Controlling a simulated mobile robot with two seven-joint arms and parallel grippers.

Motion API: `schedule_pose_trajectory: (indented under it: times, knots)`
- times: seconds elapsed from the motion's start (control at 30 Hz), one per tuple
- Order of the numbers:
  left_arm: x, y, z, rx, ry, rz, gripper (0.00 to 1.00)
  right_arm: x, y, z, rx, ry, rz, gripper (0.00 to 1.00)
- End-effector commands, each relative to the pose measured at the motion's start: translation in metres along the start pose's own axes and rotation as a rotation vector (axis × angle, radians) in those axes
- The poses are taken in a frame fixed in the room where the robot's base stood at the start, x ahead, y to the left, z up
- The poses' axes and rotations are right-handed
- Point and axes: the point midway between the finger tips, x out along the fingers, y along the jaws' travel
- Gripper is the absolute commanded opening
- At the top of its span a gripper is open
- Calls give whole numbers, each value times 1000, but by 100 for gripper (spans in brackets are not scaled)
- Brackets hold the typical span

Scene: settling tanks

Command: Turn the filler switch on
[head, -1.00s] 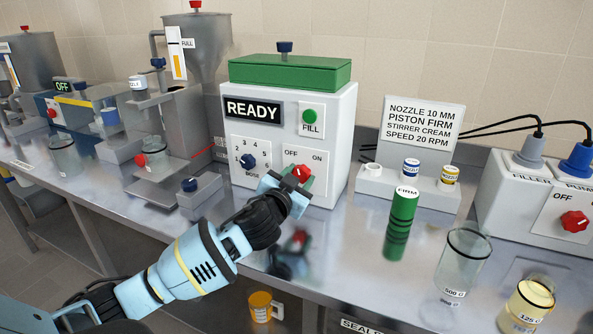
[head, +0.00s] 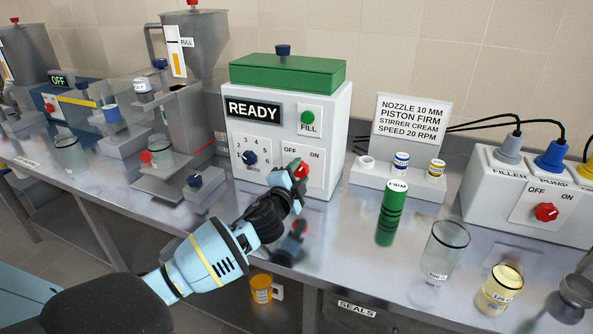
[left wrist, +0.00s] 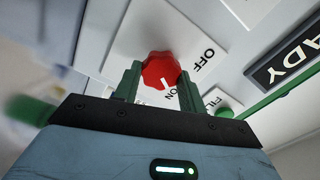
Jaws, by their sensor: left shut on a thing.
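The filler is a white box (head: 335,130) with a green lid and a READY display (head: 253,110). Its red filler switch (head: 302,171) sits low on the front between OFF and ON labels. My left gripper (head: 297,174) is at this knob and partly covers it in the head view. In the left wrist view the red knob (left wrist: 160,70) sits between the two green fingers, which are shut on it. The knob's white mark faces the fingers' side, roughly toward the partly hidden ON label (left wrist: 171,98), away from OFF (left wrist: 205,60). My right gripper is out of view.
A dose dial (head: 249,158) and green FILL button (head: 307,117) are near the switch. A green FIRM cylinder (head: 392,215) and glass beakers (head: 445,250) stand to the right. Another red OFF/ON knob (head: 545,212) is on the plug box.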

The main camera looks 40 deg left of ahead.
Motion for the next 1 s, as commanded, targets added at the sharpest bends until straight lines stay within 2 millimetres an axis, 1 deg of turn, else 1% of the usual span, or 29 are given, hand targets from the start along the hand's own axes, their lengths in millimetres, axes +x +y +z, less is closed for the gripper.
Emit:
schedule_pose_trajectory:
  times: [0.3, 0.73, 0.77, 0.9, 1.0]
  knots:
    - [0, 0, 0, 80, 0, -1, 18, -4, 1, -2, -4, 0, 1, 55]
    - [0, 0, 0, 90, 0, -1, 18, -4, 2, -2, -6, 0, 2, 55]
    - [0, 0, 0, 90, 0, -1, 43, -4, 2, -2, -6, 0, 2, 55]
    - [0, 0, 0, 89, 0, -1, 62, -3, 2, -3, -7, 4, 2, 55]
    - [0, 0, 0, 88, 0, 0, 63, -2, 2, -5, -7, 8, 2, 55]
